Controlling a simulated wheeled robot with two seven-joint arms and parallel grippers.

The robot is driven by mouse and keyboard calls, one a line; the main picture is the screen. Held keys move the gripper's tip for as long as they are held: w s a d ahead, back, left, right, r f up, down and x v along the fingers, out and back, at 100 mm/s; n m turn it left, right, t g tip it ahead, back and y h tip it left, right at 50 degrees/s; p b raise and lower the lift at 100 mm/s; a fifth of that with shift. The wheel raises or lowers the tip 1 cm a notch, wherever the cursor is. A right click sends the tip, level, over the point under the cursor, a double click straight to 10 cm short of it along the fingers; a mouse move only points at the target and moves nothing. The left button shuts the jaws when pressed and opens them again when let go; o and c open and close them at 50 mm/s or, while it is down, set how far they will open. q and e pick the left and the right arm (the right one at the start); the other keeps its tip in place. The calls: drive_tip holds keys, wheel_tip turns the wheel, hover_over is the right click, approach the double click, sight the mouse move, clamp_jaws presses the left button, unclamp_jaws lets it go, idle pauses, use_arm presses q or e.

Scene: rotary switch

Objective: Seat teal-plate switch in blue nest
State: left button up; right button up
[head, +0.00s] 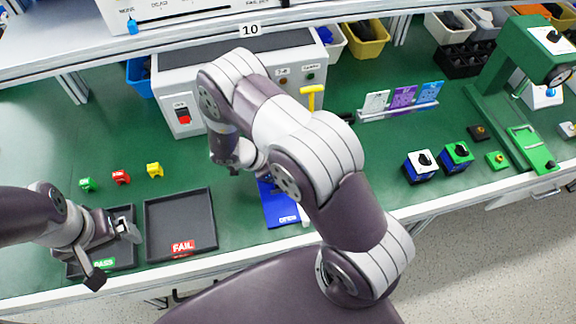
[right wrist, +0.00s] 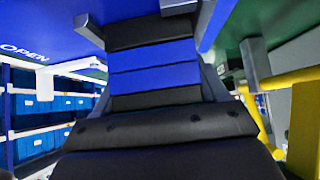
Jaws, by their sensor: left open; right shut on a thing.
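The blue nest (head: 281,208), a blue plate marked OPEN, lies in front of the grey tester and is partly hidden by my right arm. It also shows at the upper left of the right wrist view (right wrist: 35,25). My right gripper (head: 245,163) is low beside the nest's far end, mostly hidden in the head view. It is shut on a blue-and-black banded body (right wrist: 155,62), apparently a switch. No teal plate shows on it, and I cannot tell whether it is seated. My left gripper (head: 113,256) is open and empty over the PASS tray.
The PASS tray (head: 124,216) and FAIL tray (head: 180,215) are at the front left. The grey tester (head: 225,95) with its yellow handle (head: 312,97) stands behind the nest. White-plate (head: 420,166) and green-plate (head: 457,156) switches stand at right, near a green press (head: 490,90).

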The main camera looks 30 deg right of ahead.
drive_tip(key=o, duration=1.2)
